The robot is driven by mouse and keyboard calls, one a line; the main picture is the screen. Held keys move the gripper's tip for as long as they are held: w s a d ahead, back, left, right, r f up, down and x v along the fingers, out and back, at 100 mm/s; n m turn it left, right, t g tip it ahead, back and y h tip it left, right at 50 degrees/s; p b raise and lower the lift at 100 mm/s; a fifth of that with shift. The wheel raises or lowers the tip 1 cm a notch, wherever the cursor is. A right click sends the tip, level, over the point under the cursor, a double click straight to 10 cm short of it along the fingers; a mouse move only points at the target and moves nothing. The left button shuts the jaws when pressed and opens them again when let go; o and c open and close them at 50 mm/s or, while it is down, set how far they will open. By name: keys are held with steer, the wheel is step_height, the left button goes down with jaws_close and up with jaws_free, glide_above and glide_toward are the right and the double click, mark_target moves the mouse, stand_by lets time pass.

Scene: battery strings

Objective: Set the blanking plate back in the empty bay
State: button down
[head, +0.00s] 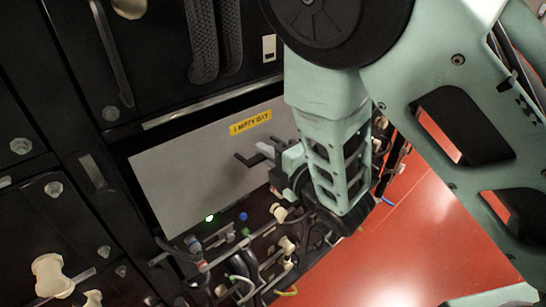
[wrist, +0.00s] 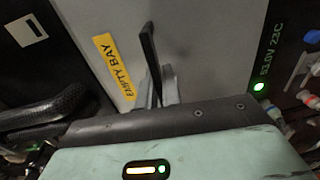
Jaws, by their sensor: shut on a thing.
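The blanking plate (head: 190,165) is a flat grey panel with a yellow "EMPTY BAY" label (head: 250,122). It lies across the bay opening in the dark rack, with a dark strip showing along its upper edge. I cannot tell whether it sits flush. My gripper (head: 258,157) is at the plate's right part, below the label, and is shut on the plate. The exact grip is partly hidden.
Below the plate are a green light (head: 210,218), a blue knob (head: 243,216), connectors and cables (head: 265,260). Thick black braided cables (head: 215,40) hang above. Cream connectors (head: 52,275) stick out at the lower left. The red floor (head: 420,240) at right is clear.

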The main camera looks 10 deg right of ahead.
mark_target(254, 150)
steer(key=shift+r+b+x, duration=0.1)
steer(key=shift+b+x, duration=0.1)
steer(key=shift+x, duration=1.45)
steer(key=shift+r+b+x, duration=0.15)
steer(key=shift+b+x, duration=0.05)
steer(key=shift+x, duration=1.45)
steer(key=shift+f+b, duration=0.5)
steer(key=shift+b, duration=0.05)
steer(key=shift+f, duration=0.2)
steer(key=shift+r, duration=0.1)
steer(key=c, duration=1.5)
jaws_free()
steer(key=shift+f, duration=0.2)
steer(key=shift+s, duration=0.1)
